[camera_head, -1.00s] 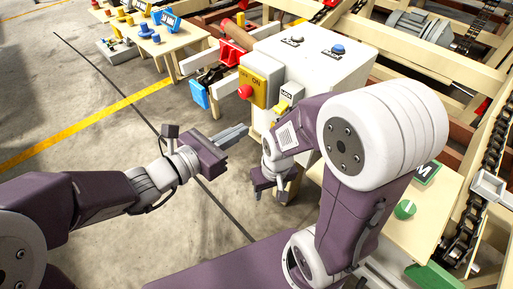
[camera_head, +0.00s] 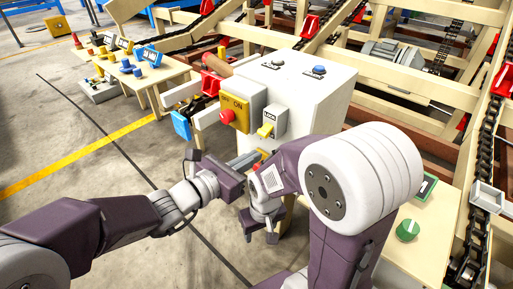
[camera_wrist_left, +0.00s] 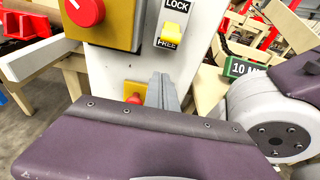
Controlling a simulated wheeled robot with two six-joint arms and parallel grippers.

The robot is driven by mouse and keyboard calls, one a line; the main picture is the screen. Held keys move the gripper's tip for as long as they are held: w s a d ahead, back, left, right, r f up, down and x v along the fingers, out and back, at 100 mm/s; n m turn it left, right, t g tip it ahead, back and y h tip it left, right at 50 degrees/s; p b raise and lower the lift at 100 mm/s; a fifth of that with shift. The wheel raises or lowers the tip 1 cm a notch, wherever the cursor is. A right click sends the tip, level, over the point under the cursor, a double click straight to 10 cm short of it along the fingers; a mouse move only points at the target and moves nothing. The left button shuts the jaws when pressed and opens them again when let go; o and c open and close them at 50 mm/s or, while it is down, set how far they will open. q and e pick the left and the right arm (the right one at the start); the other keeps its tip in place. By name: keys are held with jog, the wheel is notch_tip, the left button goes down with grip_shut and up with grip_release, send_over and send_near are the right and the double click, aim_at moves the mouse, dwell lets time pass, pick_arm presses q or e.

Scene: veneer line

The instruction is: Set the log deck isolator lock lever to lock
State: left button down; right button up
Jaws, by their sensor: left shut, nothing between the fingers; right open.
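The yellow lock lever (camera_head: 265,131) sits on a grey plate on the front of the white cabinet (camera_head: 310,95). My left gripper (camera_head: 251,160) is shut and empty, in front of the cabinet and below the lever. In the left wrist view, its fingers (camera_wrist_left: 163,88) point at the cabinet face, apart from the lever. My right gripper (camera_head: 258,231) is open and empty, lower down, close to the cabinet's lower part.
A red knob on a yellow ON/OFF box (camera_head: 238,112) is left of the lever. Another red-and-yellow control (camera_wrist_left: 135,93) is below, close left of my left fingers. A blue padlock (camera_head: 181,124) hangs further left.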

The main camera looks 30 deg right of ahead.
aim_at(266, 130)
pick_arm(q)
jog(key=shift+w+d+r, duration=0.2)
jog(key=shift+d+r, duration=0.3)
jog(key=shift+r, duration=0.4)
jog(key=shift+w+d+r, duration=0.2)
jog(key=shift+d+r, duration=0.3)
jog(key=shift+r, duration=0.35)
